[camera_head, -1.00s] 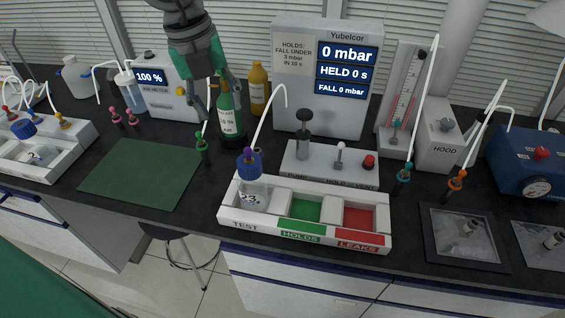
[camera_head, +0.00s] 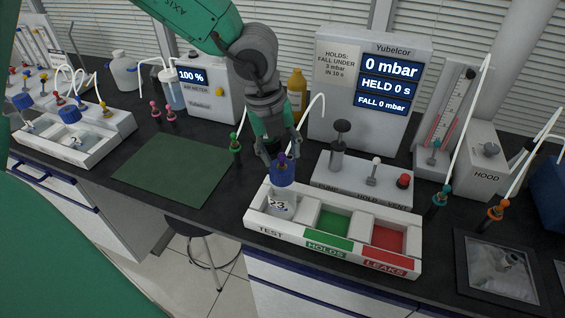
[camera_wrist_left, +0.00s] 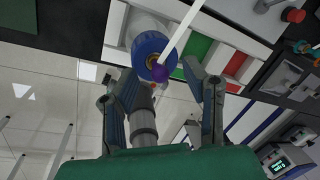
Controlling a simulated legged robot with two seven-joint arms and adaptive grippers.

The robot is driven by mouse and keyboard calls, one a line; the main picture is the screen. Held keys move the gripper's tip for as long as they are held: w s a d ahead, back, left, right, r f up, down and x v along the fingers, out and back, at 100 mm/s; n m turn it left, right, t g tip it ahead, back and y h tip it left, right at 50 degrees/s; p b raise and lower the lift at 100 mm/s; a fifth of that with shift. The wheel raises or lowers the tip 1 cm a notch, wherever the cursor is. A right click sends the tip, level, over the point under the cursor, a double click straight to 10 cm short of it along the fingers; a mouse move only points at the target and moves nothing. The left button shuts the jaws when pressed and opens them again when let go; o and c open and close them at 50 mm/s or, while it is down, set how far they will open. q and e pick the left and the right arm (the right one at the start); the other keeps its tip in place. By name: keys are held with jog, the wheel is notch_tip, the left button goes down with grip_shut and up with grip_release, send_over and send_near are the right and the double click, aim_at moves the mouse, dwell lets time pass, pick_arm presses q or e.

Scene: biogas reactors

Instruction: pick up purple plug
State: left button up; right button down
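The purple plug (camera_head: 282,160) sits on the blue cap (camera_head: 283,174) of a clear bottle (camera_head: 281,205) in the TEST slot of the white tray (camera_head: 262,232). A white tube rises from the plug. My left gripper (camera_head: 280,150) reaches down from above, its fingers around the plug's level and partly hiding it. In the left wrist view the purple plug (camera_wrist_left: 160,72) shows between and just beyond the spread fingers of the open left gripper (camera_wrist_left: 163,84). I cannot tell whether a finger touches it. My right gripper is not in view.
The pressure unit (camera_head: 370,85) stands behind, with a pump block (camera_head: 350,180) close behind the tray. A dark green plug (camera_head: 235,145) stands to the left. A green mat (camera_head: 175,170) lies clear at left. An orange plug (camera_head: 495,212) is at right.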

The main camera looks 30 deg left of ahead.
pick_arm(q)
jog(key=shift+w+f, duration=0.2)
jog(key=shift+f, duration=0.55)
jog(key=shift+d, duration=0.1)
grip_shut()
jog(key=shift+r, duration=0.1)
